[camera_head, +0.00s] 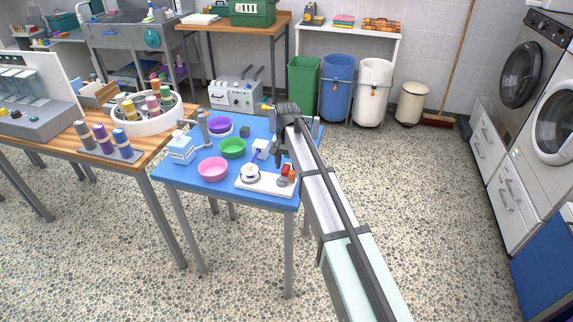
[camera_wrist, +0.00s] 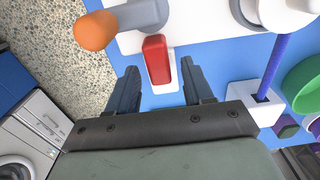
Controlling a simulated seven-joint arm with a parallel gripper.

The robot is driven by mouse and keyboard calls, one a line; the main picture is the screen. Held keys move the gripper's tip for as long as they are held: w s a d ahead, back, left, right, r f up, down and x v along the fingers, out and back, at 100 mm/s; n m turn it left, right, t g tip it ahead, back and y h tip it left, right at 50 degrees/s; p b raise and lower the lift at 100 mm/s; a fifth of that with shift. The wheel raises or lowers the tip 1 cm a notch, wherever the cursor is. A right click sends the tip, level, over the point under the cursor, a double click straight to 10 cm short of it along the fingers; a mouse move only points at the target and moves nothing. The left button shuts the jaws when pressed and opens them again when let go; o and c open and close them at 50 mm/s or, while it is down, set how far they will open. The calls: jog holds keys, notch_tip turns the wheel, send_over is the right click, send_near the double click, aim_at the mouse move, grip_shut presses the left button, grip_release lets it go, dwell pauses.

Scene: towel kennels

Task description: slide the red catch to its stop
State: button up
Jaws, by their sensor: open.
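The red catch (camera_wrist: 156,58) stands on a white board, between and just beyond my open fingertips in the wrist view. In the head view the red catch (camera_head: 285,170) sits near the right end of the white board (camera_head: 254,186) on the blue table. My gripper (camera_wrist: 160,84) is open and empty, with one dark finger on each side of the catch's line. I cannot tell whether either finger touches it. In the head view my gripper (camera_head: 281,150) is above the table's right side, and my arm partly hides that edge.
An orange knob (camera_wrist: 96,31) is left of the catch in the wrist view. A white round fitting (camera_head: 250,172) shares the board. Pink (camera_head: 213,169), green (camera_head: 232,148) and purple (camera_head: 220,125) bowls and a white jug (camera_head: 181,150) stand left on the blue table (camera_head: 180,177).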

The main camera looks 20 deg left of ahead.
jog(key=shift+f, duration=0.2)
jog(key=shift+c, duration=0.5)
grip_shut()
